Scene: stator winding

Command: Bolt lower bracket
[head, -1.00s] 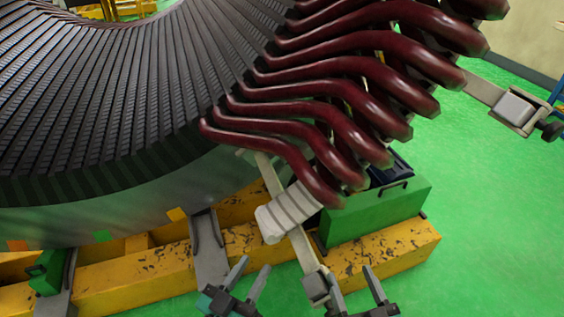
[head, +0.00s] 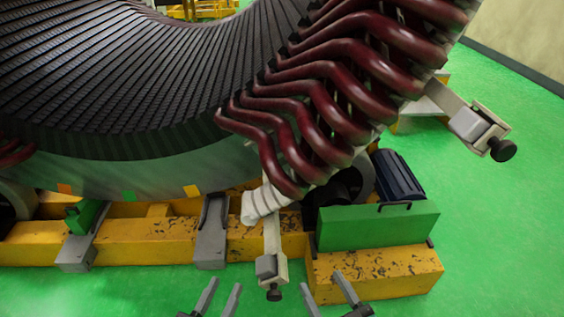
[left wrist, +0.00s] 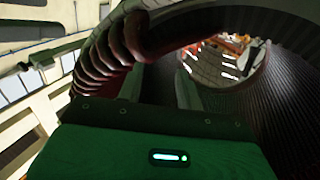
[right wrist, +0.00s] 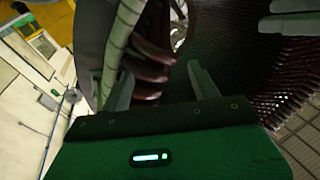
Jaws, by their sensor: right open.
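The lower bracket (head: 271,238) is a pale bar with a grey block and a black knob at its lower end. It hangs below the dark red coil ends, beside a white ribbed wrap (head: 262,203). My left gripper (head: 222,287) is open and empty, below and left of the knob. My right gripper (head: 322,278) is open and empty, below and right of it. Both are apart from the bracket in the head view. In the right wrist view, the two fingers (right wrist: 160,82) stand wide apart with nothing between them. I cannot make out the lower bracket in either wrist view.
The large stator (head: 130,75) with dark red coils (head: 330,110) fills the upper left. A yellow base beam (head: 140,240), a green block (head: 375,228) and a dark motor (head: 398,175) stand beneath it. Another bracket (head: 470,122) sticks out at the right. Green floor is clear at right.

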